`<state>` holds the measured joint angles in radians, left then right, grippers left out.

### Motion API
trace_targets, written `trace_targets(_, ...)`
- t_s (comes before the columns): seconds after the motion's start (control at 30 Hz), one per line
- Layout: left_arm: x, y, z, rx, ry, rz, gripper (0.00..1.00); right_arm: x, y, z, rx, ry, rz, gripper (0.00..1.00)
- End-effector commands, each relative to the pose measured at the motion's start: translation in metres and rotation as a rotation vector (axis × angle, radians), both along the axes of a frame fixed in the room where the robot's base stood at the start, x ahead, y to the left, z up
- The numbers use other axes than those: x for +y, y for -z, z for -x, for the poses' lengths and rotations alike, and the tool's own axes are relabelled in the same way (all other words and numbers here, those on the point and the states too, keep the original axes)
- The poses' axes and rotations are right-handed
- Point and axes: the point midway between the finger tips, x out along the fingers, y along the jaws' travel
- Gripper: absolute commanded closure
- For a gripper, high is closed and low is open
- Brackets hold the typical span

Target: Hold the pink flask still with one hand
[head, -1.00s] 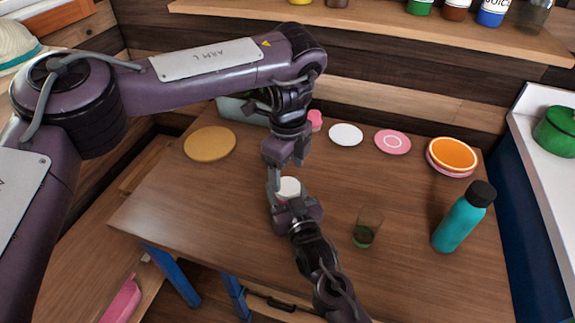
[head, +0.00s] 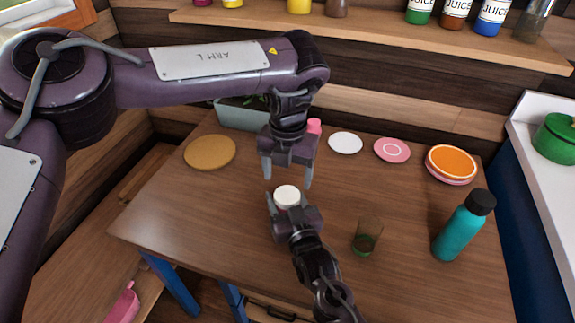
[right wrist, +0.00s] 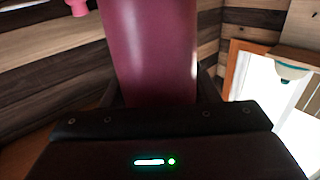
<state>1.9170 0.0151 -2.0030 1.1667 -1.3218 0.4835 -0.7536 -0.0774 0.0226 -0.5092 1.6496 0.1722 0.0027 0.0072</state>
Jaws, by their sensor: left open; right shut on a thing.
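The pink flask fills the middle of the right wrist view (right wrist: 158,50) as a tall dark-pink body. In the head view mostly its white cap (head: 287,195) shows, with the body largely hidden below it. My right gripper (head: 285,203) is shut on the flask, which looks upright over the table. My left gripper (head: 287,180) is open and empty, pointing down just above and behind the cap, with a finger to each side. It appears apart from the cap.
On the wooden table (head: 190,200) are a glass (head: 367,238), a teal bottle (head: 462,228), an orange bowl (head: 452,160), a pink plate (head: 392,150), a white plate (head: 345,143) and a round tan board (head: 210,152). A planter (head: 238,116) stands at the back.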

Motion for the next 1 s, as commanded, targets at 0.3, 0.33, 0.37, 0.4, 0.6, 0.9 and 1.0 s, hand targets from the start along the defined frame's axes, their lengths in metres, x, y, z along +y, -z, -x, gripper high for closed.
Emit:
trace_targets(0.3, 0.001, 0.047, 0.001, 0.002, -0.003, -0.001, 0.29, 0.0, 0.0, 0.0, 0.0, 0.0, -0.001, 1.0)
trace_targets(0.33, 0.001, 0.05, 0.001, 0.002, -0.003, -0.001, 0.29, 0.0, 0.0, 0.0, 0.0, 0.0, -0.001, 1.0)
trace_targets(0.37, 0.001, 0.052, 0.0, 0.002, -0.004, -0.002, 0.29, 0.0, 0.0, 0.0, 0.0, 0.0, -0.001, 1.0)
trace_targets(0.4, 0.001, 0.055, 0.0, 0.002, -0.004, -0.002, 0.29, 0.0, 0.0, 0.0, 0.0, 0.0, -0.001, 1.0)
trace_targets(0.6, 0.001, 0.059, 0.0, 0.0, -0.004, 0.0, 0.29, 0.0, 0.0, 0.0, 0.001, 0.0, -0.001, 1.0)
trace_targets(0.9, 0.001, 0.058, 0.0, 0.001, -0.004, 0.0, 0.5, 0.0, 0.0, 0.0, 0.001, 0.0, -0.001, 1.0)
trace_targets(1.0, 0.001, 0.058, 0.0, 0.001, -0.004, 0.0, 0.63, 0.0, 0.0, 0.0, 0.001, 0.0, -0.001, 1.0)
